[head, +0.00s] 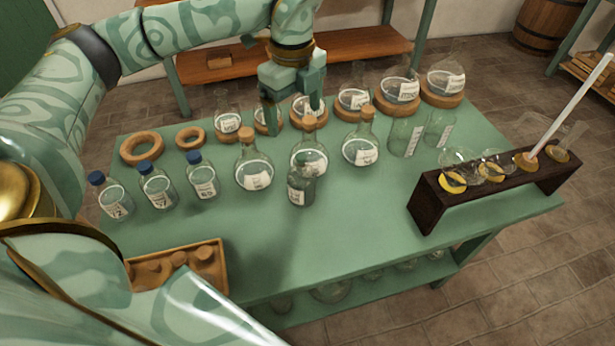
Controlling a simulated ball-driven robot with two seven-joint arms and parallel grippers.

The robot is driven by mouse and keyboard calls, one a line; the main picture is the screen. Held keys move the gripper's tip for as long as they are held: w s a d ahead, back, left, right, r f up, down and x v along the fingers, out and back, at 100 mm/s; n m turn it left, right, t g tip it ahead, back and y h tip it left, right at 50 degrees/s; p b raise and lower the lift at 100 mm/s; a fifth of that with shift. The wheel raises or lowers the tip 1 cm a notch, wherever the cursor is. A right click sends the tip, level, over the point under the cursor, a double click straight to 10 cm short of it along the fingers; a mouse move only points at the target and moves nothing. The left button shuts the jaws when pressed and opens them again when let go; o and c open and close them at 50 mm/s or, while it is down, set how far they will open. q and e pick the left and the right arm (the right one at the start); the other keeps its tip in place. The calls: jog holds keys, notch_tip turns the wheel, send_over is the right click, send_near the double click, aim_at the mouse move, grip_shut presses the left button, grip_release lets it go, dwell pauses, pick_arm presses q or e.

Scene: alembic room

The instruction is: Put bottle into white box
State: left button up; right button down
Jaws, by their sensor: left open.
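Several glass bottles stand upright on the green table (370,235). Three have blue caps: the left one (114,199), the middle one (157,187) and the right one (201,177). Cork-stoppered round flasks stand in the middle, one at the left (252,172) and one at the right (360,150). A small dark-glass bottle (299,190) stands in front of a third flask (318,158) and partly hides it. My left gripper (292,112) is open, pointing down above the back row of flasks, with no bottle held. No white box shows. My right gripper is out of view.
Round flasks on cork rings, such as the back right one (443,84), line the back. Empty cork rings (141,147) lie at the left. A wooden tray (220,262) of corks sits front left. A dark rack (440,205) with glassware stands right. The front middle is clear.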

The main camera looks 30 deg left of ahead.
aim_at(302, 168)
pick_arm(q)
notch_tip(302, 168, down, 10)
jog(key=b, duration=0.3)
jog(key=shift+f, duration=0.25)
jog(key=f, duration=0.2)
jog(key=f+b, duration=0.1)
jog(key=f, duration=0.1)
jog(key=d+f+b, duration=0.1)
jog(key=f, duration=0.1)
jog(key=shift+w, duration=0.2)
jog(key=shift+r, duration=0.15)
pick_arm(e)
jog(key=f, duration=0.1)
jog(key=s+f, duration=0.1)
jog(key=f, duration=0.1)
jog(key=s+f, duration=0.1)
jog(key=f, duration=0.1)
pick_arm(q)
grip_shut()
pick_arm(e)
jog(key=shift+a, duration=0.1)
